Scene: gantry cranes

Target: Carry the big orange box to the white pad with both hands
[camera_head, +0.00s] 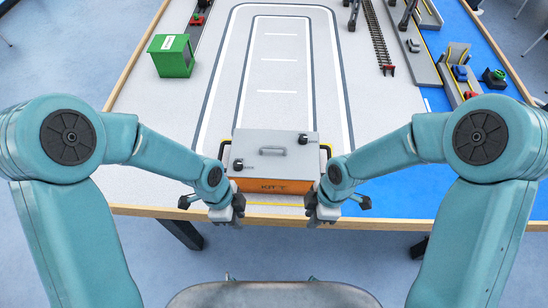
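Fingertip contact and finger opening are too small to tell. I cannot clearly make out a white pad; a yellow line (275,204) runs just in front of the box.
The light grey table (160,150) has a wooden rim and a looped road marking behind the box. A green container (172,56) stands at the back left. Rails (377,38) and small vehicles (494,77) are at the back right, by a blue area (415,204). The middle is clear.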

